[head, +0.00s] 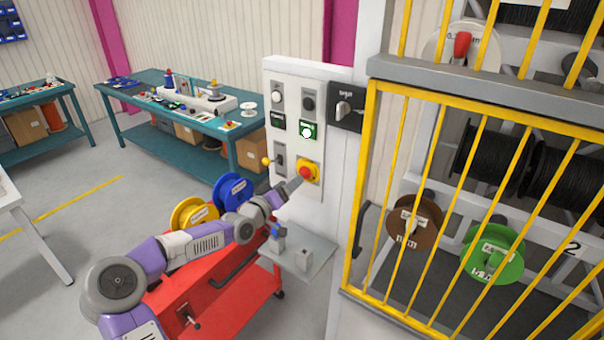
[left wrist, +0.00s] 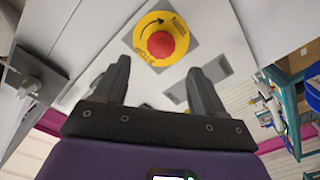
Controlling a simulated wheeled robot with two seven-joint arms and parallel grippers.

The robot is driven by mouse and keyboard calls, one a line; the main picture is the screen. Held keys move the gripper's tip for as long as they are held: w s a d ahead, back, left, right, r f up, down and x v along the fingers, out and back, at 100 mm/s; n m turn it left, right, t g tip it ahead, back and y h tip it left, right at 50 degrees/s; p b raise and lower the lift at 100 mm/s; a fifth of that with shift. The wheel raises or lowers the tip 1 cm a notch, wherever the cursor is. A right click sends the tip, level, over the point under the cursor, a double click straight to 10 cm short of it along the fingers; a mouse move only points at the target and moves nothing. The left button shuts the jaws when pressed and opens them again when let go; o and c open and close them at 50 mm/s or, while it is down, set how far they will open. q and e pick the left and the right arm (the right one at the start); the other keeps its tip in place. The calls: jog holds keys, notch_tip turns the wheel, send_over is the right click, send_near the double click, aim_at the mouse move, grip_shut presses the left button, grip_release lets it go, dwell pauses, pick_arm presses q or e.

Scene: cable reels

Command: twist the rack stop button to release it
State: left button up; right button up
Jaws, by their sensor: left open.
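The rack stop button is a red mushroom knob (head: 306,173) on a yellow round plate, low on the white control panel (head: 300,215). In the left wrist view the red knob (left wrist: 154,46) lies ahead, between and just beyond my fingertips, with a curved arrow and lettering on its yellow plate. My left gripper (head: 292,184) points at the button from the left; it also shows in the left wrist view (left wrist: 159,68), its two fingers apart with nothing between them. The gap from fingertips to knob looks small; I cannot tell whether they touch. My right gripper is not in view.
A yellow barred cage (head: 368,180) stands right. A red cart (head: 225,295) with blue and yellow reels stands below my arm. Open floor lies left.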

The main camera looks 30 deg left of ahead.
aim_at(303, 173)
pick_arm(q)
jog(key=w, duration=0.6)
jog(key=shift+w+d+f, duration=0.15)
jog(key=shift+w+d, duration=0.1)
jog(key=shift+d, duration=0.05)
jog(key=c, duration=1.1)
jog(key=shift+o, duration=0.2)
jog(key=shift+m+b, duration=0.7)
jog(key=shift+m, duration=0.1)
jog(key=shift+m+b, duration=0.5)
jog(key=shift+m, duration=0.2)
jog(key=m+b, duration=0.1)
jog(key=m, duration=0.2)
jog(key=shift+d+m, duration=0.1)
jog(key=shift+m, duration=0.9)
